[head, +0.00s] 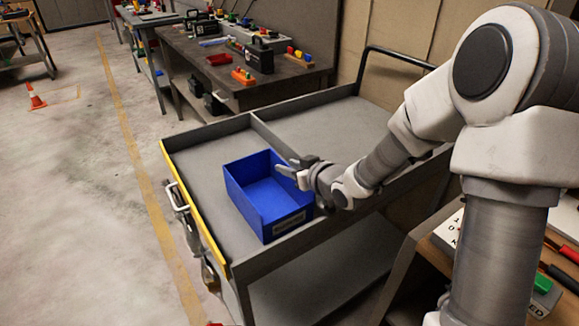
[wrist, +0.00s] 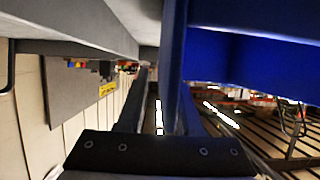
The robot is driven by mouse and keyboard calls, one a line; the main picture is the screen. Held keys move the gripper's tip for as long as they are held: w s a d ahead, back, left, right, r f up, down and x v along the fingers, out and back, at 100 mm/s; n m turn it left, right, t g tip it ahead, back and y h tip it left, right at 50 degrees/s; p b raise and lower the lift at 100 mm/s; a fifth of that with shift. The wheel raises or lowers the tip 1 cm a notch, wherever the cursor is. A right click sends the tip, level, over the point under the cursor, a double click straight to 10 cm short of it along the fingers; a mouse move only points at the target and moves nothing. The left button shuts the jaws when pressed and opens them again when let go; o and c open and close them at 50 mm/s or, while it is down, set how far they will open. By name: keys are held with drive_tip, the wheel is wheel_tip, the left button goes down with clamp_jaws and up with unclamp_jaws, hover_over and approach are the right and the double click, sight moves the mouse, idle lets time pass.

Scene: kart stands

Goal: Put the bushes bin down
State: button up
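The blue bin (head: 262,205) is in the left compartment of the grey cart (head: 205,152), close to the divider. It looks empty and upright, with a label on its near face too small to read. It appears to rest on the cart's top. My gripper (head: 290,168) is at the bin's right wall, with one finger reaching over the inside. In the wrist view, my gripper (wrist: 158,105) has its fingers apart, with a gap between them. The bin's blue wall (wrist: 172,50) runs down beside the right finger; whether they touch is unclear.
The cart's right compartment (head: 325,128) is empty. A yellow edge and latches line the cart's left side. A workbench (head: 270,90) with tools and small bins stands behind. A table with tools is at the lower right. An orange cone (head: 36,97) stands on the open floor at left.

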drive_tip(key=shift+s+d+r, duration=0.1)
drive_tip(key=shift+d+r, duration=0.05)
drive_tip(key=shift+r, duration=0.15)
drive_tip(key=p+v, duration=0.3)
drive_tip(key=v, duration=0.8)
drive_tip(key=shift+s+d, duration=0.2)
drive_tip(key=shift+s, duration=0.05)
drive_tip(key=s+d+r+m+h+p, duration=0.1)
drive_tip(key=d+r+h+p, duration=0.25)
drive_tip(key=r, duration=0.65)
drive_tip(key=s+d+r+m+h+p, duration=0.15)
drive_tip(key=r+h+p, duration=0.25)
drive_tip(key=r, duration=0.7)
drive_tip(key=s+d+m+g+p, duration=0.1)
drive_tip(key=s+m+g, duration=0.1)
drive_tip(key=s, duration=0.7)
drive_tip(key=s+d+r+m+g+p, duration=0.1)
drive_tip(key=s+d+m+g+p, duration=0.1)
drive_tip(key=s, duration=0.8)
drive_tip(key=shift+s+d+g+p, duration=0.15)
drive_tip(key=shift+g+p, duration=0.15)
drive_tip(key=shift+g, duration=0.5)
